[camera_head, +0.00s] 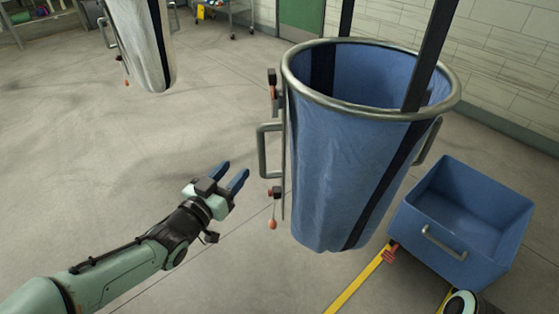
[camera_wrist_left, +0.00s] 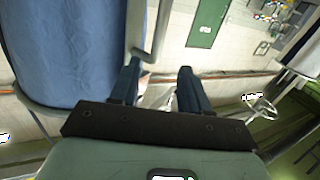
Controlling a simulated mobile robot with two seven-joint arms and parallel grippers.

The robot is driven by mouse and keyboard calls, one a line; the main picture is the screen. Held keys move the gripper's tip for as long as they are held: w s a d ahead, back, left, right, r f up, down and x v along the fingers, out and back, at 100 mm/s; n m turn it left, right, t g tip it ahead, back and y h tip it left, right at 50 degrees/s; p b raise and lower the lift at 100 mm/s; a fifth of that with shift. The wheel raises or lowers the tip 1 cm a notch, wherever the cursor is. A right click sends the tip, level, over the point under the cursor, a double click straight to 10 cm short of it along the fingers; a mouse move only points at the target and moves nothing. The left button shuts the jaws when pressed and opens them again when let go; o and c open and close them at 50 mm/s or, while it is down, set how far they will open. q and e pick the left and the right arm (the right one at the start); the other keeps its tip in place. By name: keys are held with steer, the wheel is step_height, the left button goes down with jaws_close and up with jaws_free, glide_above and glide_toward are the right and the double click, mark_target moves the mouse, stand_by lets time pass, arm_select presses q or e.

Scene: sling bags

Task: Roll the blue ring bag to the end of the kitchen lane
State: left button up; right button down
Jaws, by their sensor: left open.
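The blue ring bag (camera_head: 335,165) hangs upright from dark straps, with a round metal ring at its top. A metal handle (camera_head: 262,150) stands out on its left side, and another is on its right side. My left gripper (camera_head: 234,170) is open and empty, a little left of the bag and its handle, pointing up and to the right. In the left wrist view the bag (camera_wrist_left: 65,50) fills the left side, and the handle (camera_wrist_left: 158,30) runs down close to the fingers (camera_wrist_left: 159,68). I cannot tell whether they touch. My right gripper is not in view.
A blue bin (camera_head: 425,225) with a handle stands right of the bag. A yellow line (camera_head: 358,282) marks the floor by it. A pale bag (camera_head: 145,45) hangs at the back left. A tiled wall (camera_head: 500,60) and a green door (camera_head: 301,18) lie behind. The floor at left is clear.

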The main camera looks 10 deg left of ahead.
mark_target(258, 141)
arm_select(q)
steer(key=x, duration=0.4)
steer(key=p+x, duration=0.1)
steer(key=x, duration=0.4)
steer(key=r+p+x, duration=0.1)
steer(key=x, duration=0.3)
steer(key=shift+w+d+r, duration=0.1)
steer(key=shift+w+d, duration=0.05)
steer(key=shift+d, duration=0.05)
steer(key=shift+c, duration=0.3)
jaws_close()
